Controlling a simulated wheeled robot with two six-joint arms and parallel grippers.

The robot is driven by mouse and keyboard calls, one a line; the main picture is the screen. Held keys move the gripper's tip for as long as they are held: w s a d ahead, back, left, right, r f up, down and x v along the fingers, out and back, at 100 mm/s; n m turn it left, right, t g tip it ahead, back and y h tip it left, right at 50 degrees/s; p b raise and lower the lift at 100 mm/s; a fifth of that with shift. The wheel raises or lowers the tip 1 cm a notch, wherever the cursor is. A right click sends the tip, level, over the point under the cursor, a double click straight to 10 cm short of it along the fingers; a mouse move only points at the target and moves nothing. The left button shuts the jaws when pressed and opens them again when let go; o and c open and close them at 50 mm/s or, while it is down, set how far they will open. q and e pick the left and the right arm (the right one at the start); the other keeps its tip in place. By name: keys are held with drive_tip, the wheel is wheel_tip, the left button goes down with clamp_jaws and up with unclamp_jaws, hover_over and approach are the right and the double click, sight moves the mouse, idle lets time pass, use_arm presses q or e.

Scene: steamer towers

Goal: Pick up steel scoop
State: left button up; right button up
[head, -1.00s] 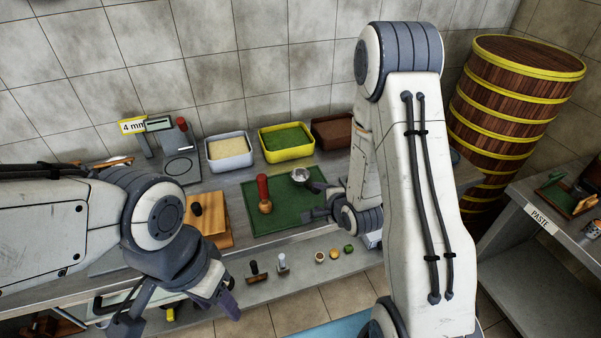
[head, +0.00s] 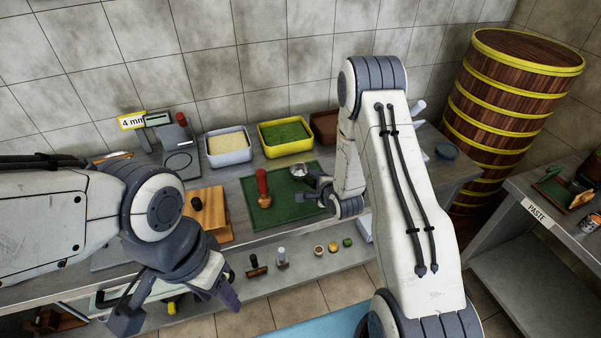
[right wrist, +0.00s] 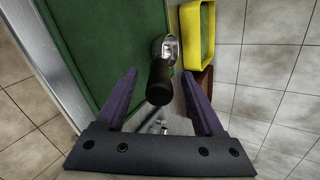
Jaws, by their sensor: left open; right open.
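The steel scoop (head: 299,170) rests at the right part of the green mat (head: 283,215); its round metal bowl shows just past my right gripper (head: 313,192). In the right wrist view, the scoop's dark handle (right wrist: 159,84) points toward the camera, with the shiny bowl (right wrist: 168,48) beyond it. My right gripper (right wrist: 158,78) is open, with its purple fingers on either side of the handle, apart from it in the picture. My left gripper (head: 180,308) is open and empty in front of the counter at lower left.
A red-handled stamp (head: 262,188) stands on the mat. A wooden board (head: 207,217) lies left of it. Behind are a pale-filled tub (head: 228,147), a yellow-rimmed tub (head: 286,137) and a brown tub (head: 325,127). A scale (head: 175,150) stands at back left.

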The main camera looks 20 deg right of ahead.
drive_tip(key=shift+w+f, duration=0.25)
drive_tip(key=shift+w, duration=0.15)
drive_tip(key=shift+c, duration=0.3)
clamp_jaws()
idle(0.9)
